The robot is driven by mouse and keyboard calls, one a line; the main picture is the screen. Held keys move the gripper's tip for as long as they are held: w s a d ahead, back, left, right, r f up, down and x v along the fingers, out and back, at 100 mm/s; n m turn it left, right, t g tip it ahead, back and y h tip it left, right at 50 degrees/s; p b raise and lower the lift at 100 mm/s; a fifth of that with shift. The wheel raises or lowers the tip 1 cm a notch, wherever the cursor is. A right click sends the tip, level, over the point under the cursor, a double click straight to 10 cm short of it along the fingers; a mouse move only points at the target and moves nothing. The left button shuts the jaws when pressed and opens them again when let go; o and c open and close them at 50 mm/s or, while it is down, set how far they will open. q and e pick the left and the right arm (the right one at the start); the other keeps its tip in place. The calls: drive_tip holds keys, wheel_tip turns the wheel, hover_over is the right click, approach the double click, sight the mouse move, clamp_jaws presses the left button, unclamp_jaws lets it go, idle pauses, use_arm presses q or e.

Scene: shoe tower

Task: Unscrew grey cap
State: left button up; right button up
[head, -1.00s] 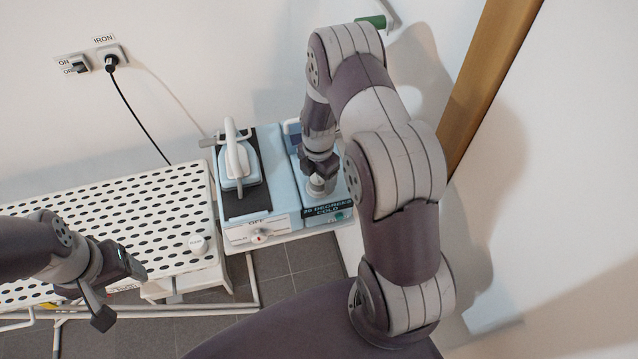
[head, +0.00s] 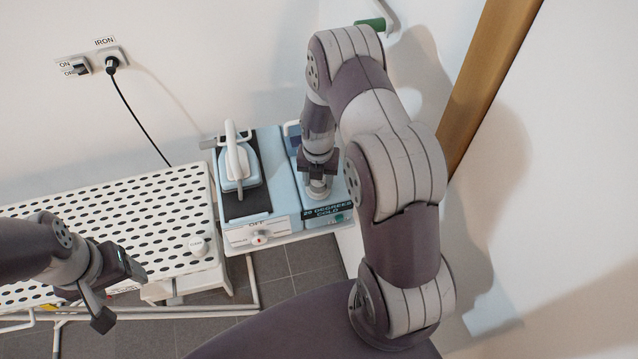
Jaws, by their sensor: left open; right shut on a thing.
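The grey cap (head: 318,188) sits on top of the light blue unit (head: 344,198) at the right of the iron station, beside the dark display. My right gripper (head: 318,176) points down over the cap and is shut on it; the fingers partly hide it. My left gripper (head: 118,290) is open and empty at the lower left, in front of the ironing board and far from the cap.
An iron (head: 240,165) stands on its dark pad just left of my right gripper. A wall socket with a black plug (head: 112,64) is behind. A wooden post (head: 490,90) stands at the right.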

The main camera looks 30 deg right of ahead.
drive_tip(key=shift+n, duration=0.8)
drive_tip(key=o, duration=1.3)
wheel_tip(320, 180, up, 9)
drive_tip(key=p, duration=0.7)
drive_tip(key=shift+c, duration=0.4)
